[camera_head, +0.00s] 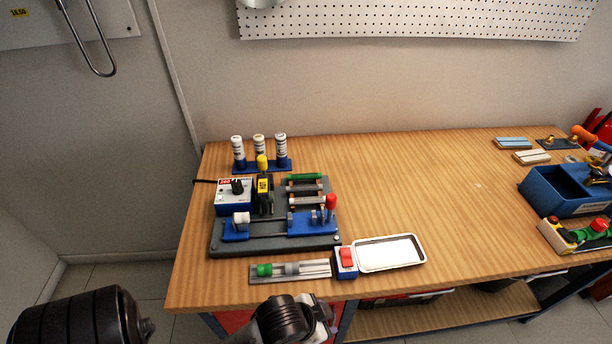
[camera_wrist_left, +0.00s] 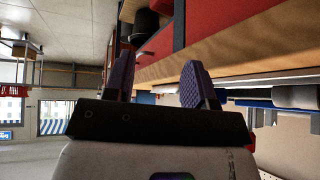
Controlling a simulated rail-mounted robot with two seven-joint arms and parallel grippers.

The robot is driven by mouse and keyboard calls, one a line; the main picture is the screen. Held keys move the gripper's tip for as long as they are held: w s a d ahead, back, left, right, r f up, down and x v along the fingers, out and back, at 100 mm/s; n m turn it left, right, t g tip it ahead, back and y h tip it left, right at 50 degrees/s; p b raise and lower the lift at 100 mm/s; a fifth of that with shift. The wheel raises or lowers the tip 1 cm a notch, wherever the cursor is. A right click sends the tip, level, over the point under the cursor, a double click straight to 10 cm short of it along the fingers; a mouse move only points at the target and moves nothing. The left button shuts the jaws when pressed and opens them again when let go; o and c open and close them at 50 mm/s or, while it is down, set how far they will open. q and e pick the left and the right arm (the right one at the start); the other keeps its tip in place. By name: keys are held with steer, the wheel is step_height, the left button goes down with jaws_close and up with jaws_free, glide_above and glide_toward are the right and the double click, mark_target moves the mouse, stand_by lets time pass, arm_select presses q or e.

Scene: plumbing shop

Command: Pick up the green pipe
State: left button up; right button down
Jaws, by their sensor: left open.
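A green pipe (camera_head: 304,177) lies across the top of a rack at the back right of the grey bench fixture, above several grey and dark pipes. Another green piece (camera_head: 264,270) sits at the left end of a flat rail in front of the fixture. In the left wrist view my left gripper (camera_wrist_left: 157,72) is open, its two purple-padded fingers apart with nothing between them. In the head view its wrist shows at the bottom centre, in front of the table edge and well short of the rack. My right gripper is not in view.
The grey fixture (camera_head: 270,243) carries blue clamps and a control box (camera_head: 235,197). White-capped bottles (camera_head: 258,152) stand behind it. A blue bin (camera_head: 560,192) stands right; the table's middle is clear.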

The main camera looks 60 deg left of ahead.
arm_select(q)
steer(key=w+a+r+n+t+y+p, duration=0.1)
steer(key=w+a+r+t, duration=0.2)
steer(key=w+r, duration=0.55)
steer(key=w+a+r+n+t+p, duration=0.1)
steer(key=w+a+r+t, duration=0.1)
steer(key=w+r, duration=0.65)
steer(key=w+a+r+n+y+p, duration=0.1)
steer(key=w+a+r+n+y, duration=0.25)
steer(key=a+r, duration=0.7)
steer(key=w+a+r+n+y+p, duration=0.25)
steer(key=a+r+n, duration=0.25)
steer(key=a+r, duration=0.6)
steer(key=m+g+h+b, duration=0.1)
steer(key=m+g+h, duration=0.2)
steer(key=m+g, duration=1.1)
glide_above(307, 175)
steer(key=w+d, duration=0.2)
steer(key=d, duration=0.1)
steer(key=shift+n+g, duration=0.35)
steer(key=shift+g, duration=0.05)
step_height(307, 175, down, 27)
steer(key=shift+w+a+r, duration=0.1)
steer(key=shift+a+r, duration=0.05)
steer(key=shift+b+x, duration=0.3)
steer(key=shift+x, duration=0.65)
steer(key=shift+b+x, duration=0.5)
steer(key=shift+x, duration=1.95)
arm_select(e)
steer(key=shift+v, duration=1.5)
